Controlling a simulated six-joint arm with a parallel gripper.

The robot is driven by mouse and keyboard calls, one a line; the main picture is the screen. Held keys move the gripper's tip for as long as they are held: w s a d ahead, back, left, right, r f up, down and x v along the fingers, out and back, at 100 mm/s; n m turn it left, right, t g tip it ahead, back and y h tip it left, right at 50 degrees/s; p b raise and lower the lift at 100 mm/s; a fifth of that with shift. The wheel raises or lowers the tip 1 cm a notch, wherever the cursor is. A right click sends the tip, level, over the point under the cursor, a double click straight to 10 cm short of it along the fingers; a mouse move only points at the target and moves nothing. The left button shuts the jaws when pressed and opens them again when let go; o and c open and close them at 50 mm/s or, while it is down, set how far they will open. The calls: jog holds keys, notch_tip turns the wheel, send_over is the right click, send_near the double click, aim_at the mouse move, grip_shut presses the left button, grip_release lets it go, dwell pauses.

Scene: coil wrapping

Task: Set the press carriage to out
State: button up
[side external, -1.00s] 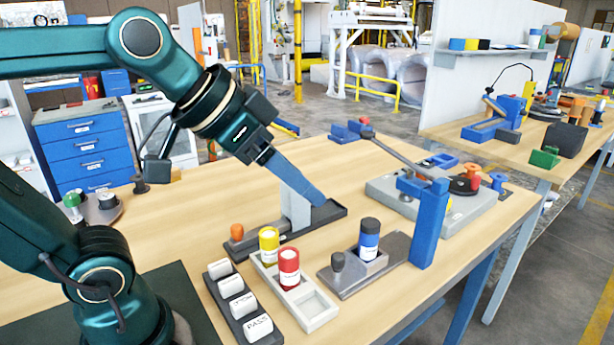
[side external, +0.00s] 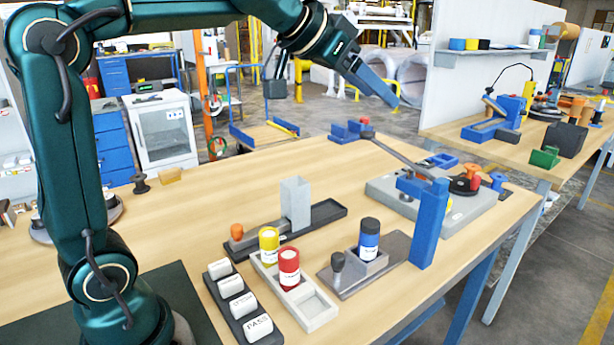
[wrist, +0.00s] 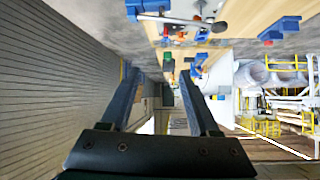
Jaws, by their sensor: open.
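A grey plate (side external: 362,278) with a dark knob (side external: 338,262) lies beside the blue post (side external: 429,222); it looks like the press carriage, but I cannot be sure. A blue can with a dark cap (side external: 369,240) stands upright in its holder. A grey upright block (side external: 296,204) with an orange knob (side external: 237,232) near it sits on a dark tray (side external: 328,212). My gripper (side external: 394,101) is raised beyond the back of the table, well apart from these. In the wrist view my gripper (wrist: 163,82) is open and empty.
A yellow can (side external: 269,246) and a red can (side external: 289,268) stand in a light tray (side external: 318,308). A long lever (side external: 400,153) slants over a grey base (side external: 460,212) at the right.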

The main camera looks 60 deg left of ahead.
jog(key=shift+w+a, duration=0.55)
jog(key=shift+w, duration=0.35)
jog(key=shift+w+a, duration=0.55)
jog(key=shift+w, duration=0.35)
jog(key=s+d, duration=0.6)
jog(key=s, duration=0.5)
jog(key=s+a+f+n+g+y, duration=0.1)
jog(key=s+f+g, duration=0.4)
jog(key=s+f, duration=1.1)
jog(key=shift+a+f+n, duration=0.2)
jog(key=shift+f+n, duration=0.05)
jog(key=shift+n, duration=0.35)
